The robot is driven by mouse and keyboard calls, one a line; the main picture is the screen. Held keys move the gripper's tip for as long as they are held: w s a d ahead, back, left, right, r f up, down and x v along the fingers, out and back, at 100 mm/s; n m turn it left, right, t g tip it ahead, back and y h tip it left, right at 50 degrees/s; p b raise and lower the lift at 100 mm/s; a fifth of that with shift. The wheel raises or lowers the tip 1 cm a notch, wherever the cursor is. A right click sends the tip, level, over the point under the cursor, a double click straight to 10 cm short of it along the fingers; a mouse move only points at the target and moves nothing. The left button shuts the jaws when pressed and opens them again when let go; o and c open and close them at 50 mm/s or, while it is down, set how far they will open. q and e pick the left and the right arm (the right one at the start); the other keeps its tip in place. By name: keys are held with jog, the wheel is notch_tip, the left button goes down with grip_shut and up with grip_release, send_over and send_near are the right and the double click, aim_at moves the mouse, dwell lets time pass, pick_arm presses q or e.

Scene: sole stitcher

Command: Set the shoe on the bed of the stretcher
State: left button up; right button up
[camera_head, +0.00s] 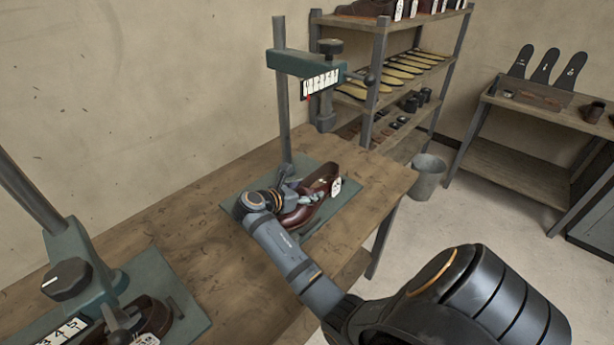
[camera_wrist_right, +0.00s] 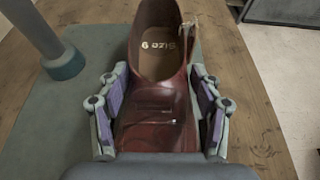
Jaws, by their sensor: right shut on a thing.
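The brown leather shoe (camera_head: 324,183) is over the green bed (camera_head: 349,211) of the rear stretcher, below its press head (camera_head: 326,112). In the right wrist view the shoe (camera_wrist_right: 158,88) has "Size 9" on its insole and a tag at its heel. My right gripper (camera_head: 290,194) is shut on the shoe. Its fingers (camera_wrist_right: 160,115) lie along both sides of the front part. I cannot tell whether the sole touches the bed (camera_wrist_right: 55,115). My left gripper is out of view.
A second stretcher (camera_head: 68,281) with another dark shoe (camera_head: 150,322) stands at the front left of the wooden table (camera_head: 185,212). A grey bin (camera_head: 428,178) and a shelf rack (camera_head: 380,80) stand beyond the table. The table between the machines is clear.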

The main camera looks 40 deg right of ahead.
dwell(0.3)
jog(key=o, duration=1.6)
jog(key=v, duration=0.7)
jog(key=shift+a+r, duration=0.1)
jog(key=shift+a, duration=0.2)
